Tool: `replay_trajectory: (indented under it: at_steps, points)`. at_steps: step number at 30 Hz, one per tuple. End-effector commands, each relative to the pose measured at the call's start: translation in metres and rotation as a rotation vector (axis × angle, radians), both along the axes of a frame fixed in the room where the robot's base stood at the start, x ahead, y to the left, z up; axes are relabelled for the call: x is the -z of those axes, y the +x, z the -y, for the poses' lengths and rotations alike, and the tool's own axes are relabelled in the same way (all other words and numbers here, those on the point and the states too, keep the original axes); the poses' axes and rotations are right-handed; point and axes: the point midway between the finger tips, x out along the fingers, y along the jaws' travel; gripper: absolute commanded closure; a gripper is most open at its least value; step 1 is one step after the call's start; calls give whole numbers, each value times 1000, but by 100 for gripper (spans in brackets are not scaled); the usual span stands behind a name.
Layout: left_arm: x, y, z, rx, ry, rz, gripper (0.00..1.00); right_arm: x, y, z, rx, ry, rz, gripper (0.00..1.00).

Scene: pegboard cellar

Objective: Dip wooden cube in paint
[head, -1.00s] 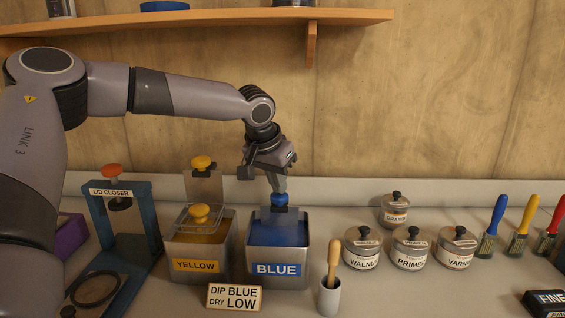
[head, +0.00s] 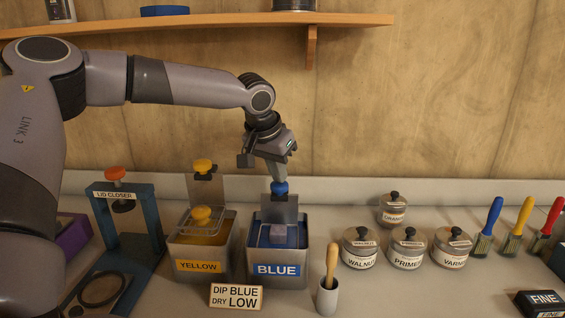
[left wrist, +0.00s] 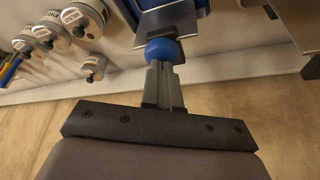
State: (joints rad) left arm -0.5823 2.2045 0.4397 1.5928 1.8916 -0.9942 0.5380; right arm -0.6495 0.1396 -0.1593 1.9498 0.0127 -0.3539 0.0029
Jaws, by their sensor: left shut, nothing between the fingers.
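My left gripper (head: 281,178) is shut and empty, pointing down with its fingertips at the blue knob (head: 280,188), apparently touching it. The left wrist view also shows the shut fingers (left wrist: 165,88) against this knob (left wrist: 163,50). Below the knob is a grey upright plate (head: 279,208). My right gripper is not in view.
A YELLOW tank (head: 199,267) with yellow knobs stands close left, beside the LID CLOSER frame (head: 150,215). A cup with a wooden-handled tool (head: 327,295), several lidded pots and brushes stand right. A shelf (head: 200,20) hangs above.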

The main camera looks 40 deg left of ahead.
Motion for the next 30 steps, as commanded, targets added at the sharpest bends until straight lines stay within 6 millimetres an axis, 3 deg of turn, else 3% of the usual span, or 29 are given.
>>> replay_trajectory:
  at_steps: [30]
  points:
    - [-52, 0, 0, -1, 2, 1, 100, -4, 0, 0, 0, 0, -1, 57]
